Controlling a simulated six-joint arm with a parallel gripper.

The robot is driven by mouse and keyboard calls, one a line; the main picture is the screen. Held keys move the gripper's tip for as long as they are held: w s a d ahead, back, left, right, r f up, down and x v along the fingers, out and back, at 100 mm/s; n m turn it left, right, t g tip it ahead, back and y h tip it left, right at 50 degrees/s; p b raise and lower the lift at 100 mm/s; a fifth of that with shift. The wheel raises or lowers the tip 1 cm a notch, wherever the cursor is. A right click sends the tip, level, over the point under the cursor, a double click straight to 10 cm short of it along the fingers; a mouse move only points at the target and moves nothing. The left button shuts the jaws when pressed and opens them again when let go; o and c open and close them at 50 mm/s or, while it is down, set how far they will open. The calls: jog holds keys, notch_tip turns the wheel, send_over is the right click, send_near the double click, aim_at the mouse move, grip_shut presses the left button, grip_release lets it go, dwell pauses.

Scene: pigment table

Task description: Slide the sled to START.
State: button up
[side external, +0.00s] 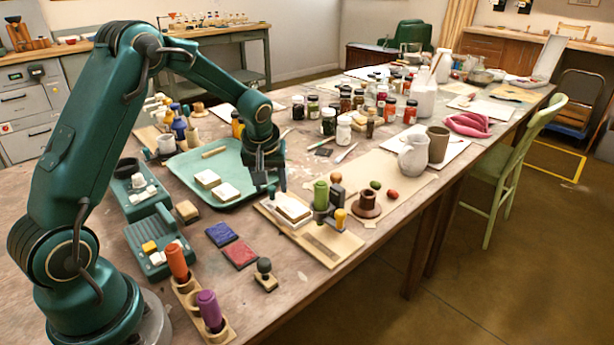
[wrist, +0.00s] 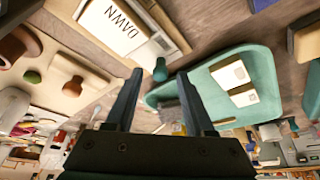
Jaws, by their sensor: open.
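A pale wooden board (side external: 320,246) lies near the table's front edge. A white block (side external: 292,208) sits in it, apparently the sled. In the wrist view the block (wrist: 118,27) carries the word DAWN. A small teal knob (wrist: 160,70) stands at its near end, between my fingertips in that picture. My gripper (side external: 268,184) points down over the board's back left end, between the board and the teal tray. In the wrist view my gripper (wrist: 159,80) is open with nothing clamped. I cannot tell whether a finger touches the knob. No START mark is readable.
The teal tray (side external: 235,163) with two white blocks lies just left of my gripper. Stamps, including a green-handled one (side external: 321,195), and a brown pot (side external: 367,204) stand close on the right. Blue and red pads (side external: 240,255) lie in front. Jars (side external: 344,130) crowd behind.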

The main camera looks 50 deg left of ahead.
grip_shut()
dwell(1.4)
